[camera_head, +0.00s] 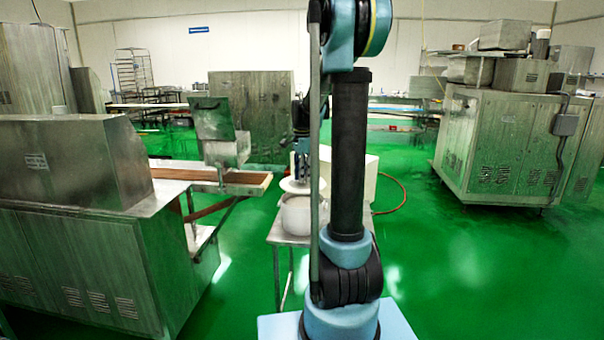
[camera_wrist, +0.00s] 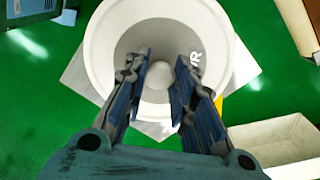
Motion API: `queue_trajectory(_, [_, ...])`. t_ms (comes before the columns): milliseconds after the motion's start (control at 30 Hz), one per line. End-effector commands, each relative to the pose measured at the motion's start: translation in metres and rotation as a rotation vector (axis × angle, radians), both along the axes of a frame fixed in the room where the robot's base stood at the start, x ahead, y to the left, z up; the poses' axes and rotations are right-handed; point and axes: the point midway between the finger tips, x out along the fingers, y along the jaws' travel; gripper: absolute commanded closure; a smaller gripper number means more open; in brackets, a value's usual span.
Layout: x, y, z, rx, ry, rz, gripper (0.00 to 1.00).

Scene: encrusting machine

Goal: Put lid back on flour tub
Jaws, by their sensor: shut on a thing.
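The white flour tub (camera_head: 297,216) stands upright on a small metal table, partly hidden behind my arm's upright link. A white round lid (camera_head: 295,186) is just above the tub's top. My gripper (camera_head: 298,165) is over the lid and shut on it, seemingly by its knob. In the wrist view my gripper (camera_wrist: 160,85) has its two fingers apart, over a pale round form with a wide white rim (camera_wrist: 101,48). I cannot tell whether lid and tub touch.
The small metal table (camera_head: 278,238) has little free room around the tub. A white open box (camera_wrist: 278,143) is at the lower right of the wrist view. A steel machine (camera_head: 75,250) stands at left, another (camera_head: 500,150) at right. Green floor lies between.

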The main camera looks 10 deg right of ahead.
Motion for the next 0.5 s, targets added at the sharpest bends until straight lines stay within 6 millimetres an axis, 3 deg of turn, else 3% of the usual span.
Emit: queue_trajectory(500, [0.0, 0.001, -0.039, 0.0, 0.0, 0.001, 0.99])
